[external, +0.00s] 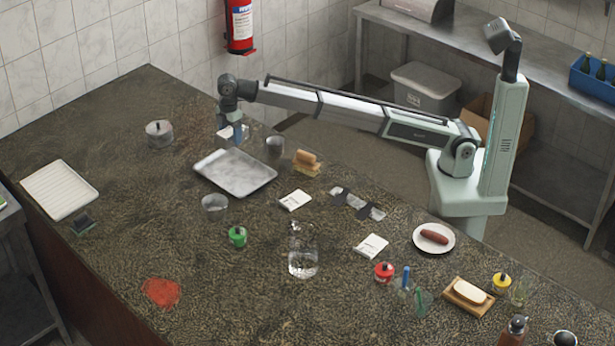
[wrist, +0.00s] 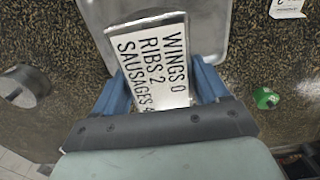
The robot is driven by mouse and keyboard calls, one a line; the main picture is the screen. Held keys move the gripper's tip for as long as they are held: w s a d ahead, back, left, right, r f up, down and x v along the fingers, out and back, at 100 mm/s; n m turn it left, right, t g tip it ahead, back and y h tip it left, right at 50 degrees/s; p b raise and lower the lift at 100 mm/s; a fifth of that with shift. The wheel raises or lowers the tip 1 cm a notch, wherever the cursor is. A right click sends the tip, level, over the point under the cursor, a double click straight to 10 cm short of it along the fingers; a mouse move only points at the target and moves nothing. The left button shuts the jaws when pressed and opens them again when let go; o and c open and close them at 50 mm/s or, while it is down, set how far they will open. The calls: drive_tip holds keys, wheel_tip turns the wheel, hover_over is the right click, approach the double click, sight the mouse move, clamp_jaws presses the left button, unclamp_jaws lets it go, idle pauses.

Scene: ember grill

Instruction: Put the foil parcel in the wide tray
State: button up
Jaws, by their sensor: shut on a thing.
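My gripper (wrist: 160,92) has its blue fingers on either side of a white lettered card (wrist: 158,58), which reads wings, ribs and sausages. In the external view my gripper (external: 238,138) points down at the far edge of the wide tray (external: 222,181), with the white card (external: 226,132) at its fingers. Whether the card touches the counter or the tray's rim is unclear. The metal tray also shows beyond the card in the wrist view (wrist: 98,14) and looks empty. I cannot make out the foil parcel for certain; small silvery pieces (external: 377,213) lie right of the tray.
Near the tray stand a metal cup (external: 275,145), a round metal pot (external: 159,134), a sandwich-like stack (external: 307,162) and a clear bowl (external: 214,203). A green-lidded jar (external: 237,236) and a glass jug (external: 303,258) stand nearer. A white ribbed tray (external: 60,190) lies far left.

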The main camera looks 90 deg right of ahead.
sight(234, 174)
wheel_tip(234, 174, down, 14)
drive_tip(key=shift+f, duration=0.25)
idle(0.6)
drive_tip(key=shift+f, duration=0.15)
drive_tip(key=o, duration=1.3)
wheel_tip(234, 174, up, 12)
drive_tip(key=shift+r, duration=0.15)
